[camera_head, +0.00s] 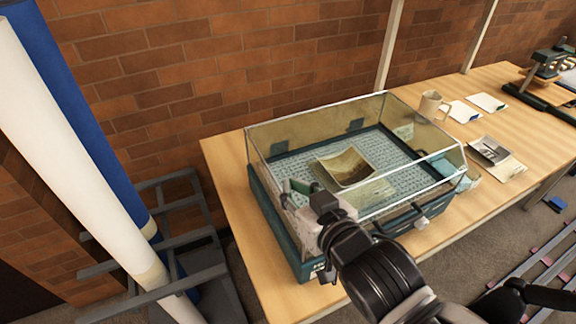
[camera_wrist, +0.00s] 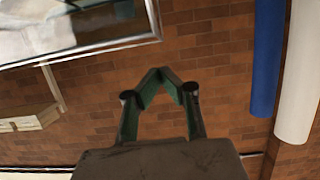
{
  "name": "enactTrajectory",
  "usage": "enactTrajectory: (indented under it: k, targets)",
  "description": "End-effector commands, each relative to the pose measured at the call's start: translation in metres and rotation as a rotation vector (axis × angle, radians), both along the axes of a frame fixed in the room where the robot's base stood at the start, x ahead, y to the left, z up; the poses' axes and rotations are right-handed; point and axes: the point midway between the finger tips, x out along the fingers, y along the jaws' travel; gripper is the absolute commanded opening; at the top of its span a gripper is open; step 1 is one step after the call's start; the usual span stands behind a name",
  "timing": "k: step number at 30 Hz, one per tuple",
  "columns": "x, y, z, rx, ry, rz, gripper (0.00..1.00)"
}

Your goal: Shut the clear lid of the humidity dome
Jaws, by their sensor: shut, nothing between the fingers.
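The humidity dome stands on the wooden table, with a teal base tray (camera_head: 262,205) and a clear lid (camera_head: 455,160) with pale edges. The lid lies over the tray; whether its front edge meets the tray rim I cannot tell. A curled photograph (camera_head: 345,167) lies inside on a grid floor. My gripper (camera_head: 292,188) is shut and empty at the dome's front left corner, overlapping it in the head view; contact is unclear. In the wrist view my gripper (camera_wrist: 160,75) shows its fingertips together, with a clear framed panel (camera_wrist: 85,28) at upper left.
A blue roll (camera_head: 75,130) and a white roll (camera_head: 65,150) lean in a grey rack (camera_head: 170,240) at left. A mug (camera_head: 432,105), papers (camera_head: 487,102) and a photo (camera_head: 488,150) lie right of the dome. A brick wall is behind.

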Motion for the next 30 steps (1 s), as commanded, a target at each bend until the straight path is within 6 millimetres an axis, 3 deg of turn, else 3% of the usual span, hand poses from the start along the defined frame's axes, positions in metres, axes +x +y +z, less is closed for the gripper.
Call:
enactTrajectory:
  k: [9, 30]
  targets:
    - [-0.007, -0.0035, -0.013, 0.001, 0.0, 0.0, 0.0]
    - [-0.0064, -0.0034, -0.0032, 0.001, 0.0, 0.0, 0.0]
